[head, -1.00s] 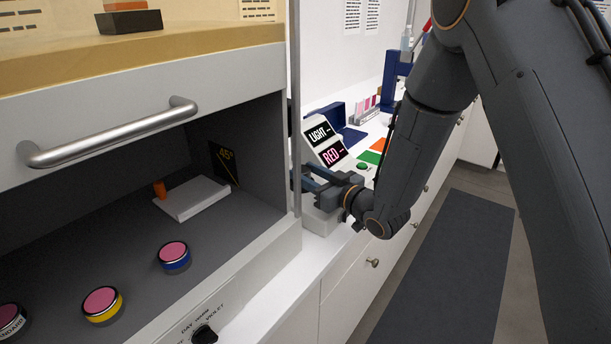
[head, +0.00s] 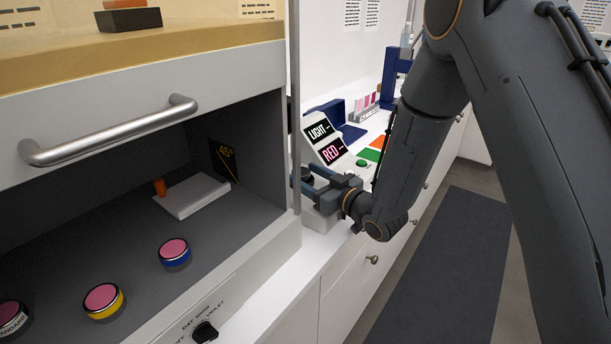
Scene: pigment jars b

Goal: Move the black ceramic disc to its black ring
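My gripper (head: 310,182) is at the white instrument (head: 325,150) with the LIGHT and RED displays, beside the booth's right post. Its fingers point left and look apart. A small dark shape (head: 307,174) shows by the fingertips; it may be the black ceramic disc, but it is too small and covered to be sure. I cannot tell whether the fingers grip it. I cannot make out a black ring in this view.
The booth at left holds pink-topped jars with a blue band (head: 174,255) and a yellow band (head: 103,302), a jar marked STANDARD (head: 12,318) and a white block (head: 192,196). A handle (head: 110,130) juts out above.

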